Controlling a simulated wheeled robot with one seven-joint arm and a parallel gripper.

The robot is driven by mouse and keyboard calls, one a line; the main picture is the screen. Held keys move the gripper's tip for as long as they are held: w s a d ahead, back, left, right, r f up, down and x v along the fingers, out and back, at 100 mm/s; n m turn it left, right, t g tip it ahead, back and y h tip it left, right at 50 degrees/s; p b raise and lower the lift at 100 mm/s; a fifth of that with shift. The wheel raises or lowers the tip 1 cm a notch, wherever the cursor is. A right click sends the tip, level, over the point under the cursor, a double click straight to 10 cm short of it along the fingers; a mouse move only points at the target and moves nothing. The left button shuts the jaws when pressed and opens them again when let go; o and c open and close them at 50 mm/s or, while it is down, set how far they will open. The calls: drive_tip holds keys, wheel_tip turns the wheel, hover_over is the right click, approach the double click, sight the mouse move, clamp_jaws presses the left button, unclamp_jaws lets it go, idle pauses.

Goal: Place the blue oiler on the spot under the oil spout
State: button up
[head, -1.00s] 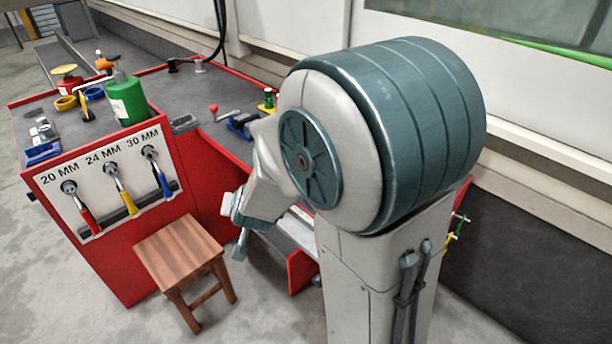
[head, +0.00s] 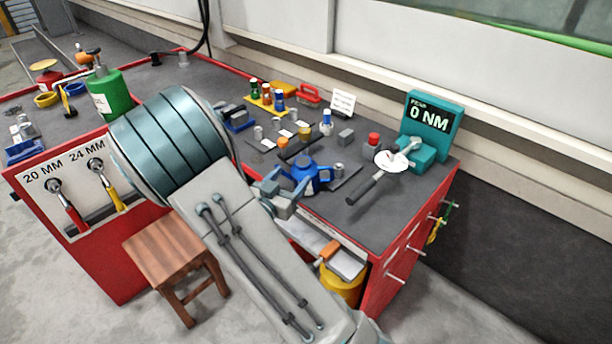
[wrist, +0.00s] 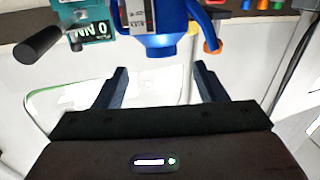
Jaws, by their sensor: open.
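Small coloured bottles stand on a yellow base toward the back of the bench. The blue one (head: 279,100) at its right looks like the blue oiler. I cannot clearly make out an oil spout or the spot beneath it. My gripper (wrist: 160,75) is open, with nothing between its fingers. In the head view my gripper (head: 283,195) is at the bench's front edge, beside a larger blue device (head: 309,178). That device (wrist: 165,25) also shows beyond the fingertips in the wrist view, apart from them. My gripper is well short of the bottles.
A teal torque display (head: 430,118) and a black-handled tool (head: 372,185) are at the right of the bench. A green canister (head: 112,95) stands at the left. A wooden stool (head: 170,245) and a yellow barrel (head: 342,290) are in front, low down.

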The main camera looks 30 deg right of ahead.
sight(301, 164)
drive_tip(key=x, duration=0.9)
drive_tip(key=shift+w+d, duration=0.1)
drive_tip(key=shift+w, duration=0.1)
drive_tip(key=shift+c, duration=0.4)
clamp_jaws()
